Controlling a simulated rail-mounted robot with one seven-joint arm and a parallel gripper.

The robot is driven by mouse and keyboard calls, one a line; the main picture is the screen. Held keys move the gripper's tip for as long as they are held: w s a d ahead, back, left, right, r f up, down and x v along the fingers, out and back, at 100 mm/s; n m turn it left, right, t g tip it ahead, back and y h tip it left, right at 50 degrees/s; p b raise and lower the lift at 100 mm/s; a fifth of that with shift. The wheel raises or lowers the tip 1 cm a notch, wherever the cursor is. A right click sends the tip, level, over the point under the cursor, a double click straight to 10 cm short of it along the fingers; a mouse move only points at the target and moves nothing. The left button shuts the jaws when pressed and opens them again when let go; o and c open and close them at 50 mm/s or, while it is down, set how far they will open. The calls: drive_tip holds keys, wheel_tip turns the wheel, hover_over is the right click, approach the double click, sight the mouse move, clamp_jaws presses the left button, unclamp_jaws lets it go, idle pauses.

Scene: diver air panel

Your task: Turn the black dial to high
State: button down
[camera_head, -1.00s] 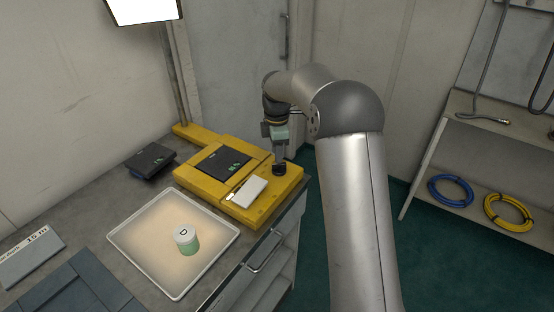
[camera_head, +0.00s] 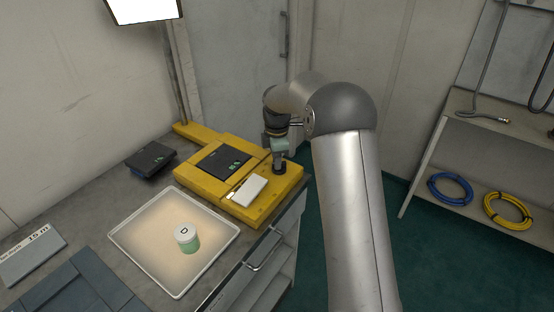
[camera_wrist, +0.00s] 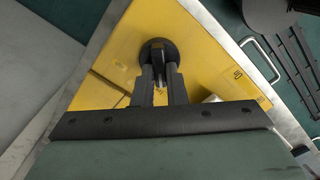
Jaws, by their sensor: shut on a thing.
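The black dial (camera_wrist: 158,50) is a round knob with a raised grip bar on the yellow panel (camera_head: 250,211). In the head view the dial (camera_head: 279,169) sits near the panel's far right corner, partly covered by my gripper (camera_head: 279,163). In the wrist view my gripper (camera_wrist: 160,78) reaches down to the dial, its two fingers closed on either side of the raised bar. The bar lies roughly in line with the gap between the fingers. I cannot read any setting mark beside the dial.
A white block (camera_head: 249,189) and a black screen (camera_head: 224,160) are on the panel near the dial. A tray (camera_head: 134,255) holding a jar (camera_head: 187,238) marked D stands in front. A black device (camera_head: 151,158) lies to the left. A drawer handle (camera_head: 267,250) is on the bench front.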

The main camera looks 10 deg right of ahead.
drive_tip(key=shift+m, duration=0.3)
drive_tip(key=m, duration=0.4)
drive_tip(key=shift+w+b, duration=0.15)
drive_tip(key=shift+b, duration=0.25)
drive_tip(key=m, duration=0.4)
drive_tip(key=shift+w+d+m, duration=0.1)
drive_tip(key=shift+m, duration=0.3)
drive_tip(key=m+b, duration=0.1)
drive_tip(key=m, duration=0.3)
drive_tip(key=shift+d, duration=0.1)
drive_tip(key=shift+w+d+r+m, duration=0.1)
drive_tip(key=shift+m, duration=2.2)
drive_tip(key=c, duration=1.5)
unclamp_jaws()
drive_tip(key=shift+o, duration=0.2)
wheel_tip(320, 180, up, 17)
drive_tip(key=shift+r+b, duration=0.2)
drive_tip(key=shift+b, duration=0.1)
